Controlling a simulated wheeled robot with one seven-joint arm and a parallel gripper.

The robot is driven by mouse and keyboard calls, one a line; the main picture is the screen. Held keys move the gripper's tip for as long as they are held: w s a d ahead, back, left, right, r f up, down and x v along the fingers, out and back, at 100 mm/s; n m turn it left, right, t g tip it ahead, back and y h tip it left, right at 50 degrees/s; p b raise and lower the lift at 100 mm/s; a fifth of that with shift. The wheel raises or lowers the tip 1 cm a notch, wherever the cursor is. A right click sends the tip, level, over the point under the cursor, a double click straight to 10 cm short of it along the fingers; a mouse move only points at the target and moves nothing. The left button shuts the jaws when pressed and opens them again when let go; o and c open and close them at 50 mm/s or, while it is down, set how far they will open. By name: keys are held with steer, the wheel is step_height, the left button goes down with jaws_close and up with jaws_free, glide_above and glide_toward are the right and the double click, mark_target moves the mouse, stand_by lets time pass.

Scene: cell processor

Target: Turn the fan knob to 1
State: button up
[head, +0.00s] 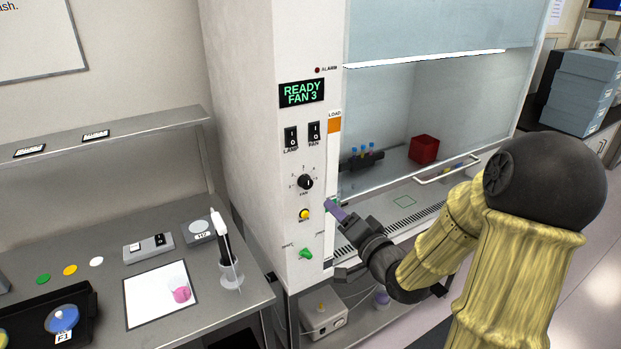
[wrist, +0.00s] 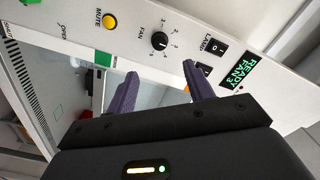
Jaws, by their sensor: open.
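The fan knob (head: 305,182) is a small black dial with a white mark, on the white front panel of the cabinet. It also shows in the wrist view (wrist: 159,41), ringed by small numbers too small to read surely. The display (head: 301,93) reads "READY FAN 3". My gripper (head: 333,206) is just right of and below the knob in the head view, apart from it. In the wrist view its two purple fingers (wrist: 158,85) are spread with nothing between them, and the knob lies beyond them.
The lamp switch (head: 291,136) and fan switch (head: 313,132) sit above the knob. The yellow mute button (head: 304,214) and a green valve (head: 306,253) are below it. The glass sash (head: 430,110) is at right. A bench with a pipette (head: 225,245) stands at left.

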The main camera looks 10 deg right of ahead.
mark_target(308, 186)
steer(key=p+x, duration=0.6)
steer(key=x, duration=0.7)
steer(key=shift+w+f, duration=0.1)
steer(key=shift+w+d, duration=0.15)
steer(key=shift+w, duration=0.05)
steer(key=shift+a+f, duration=0.1)
steer(key=shift+a, duration=0.3)
steer(key=shift+s+d, duration=0.1)
steer(key=c, duration=1)
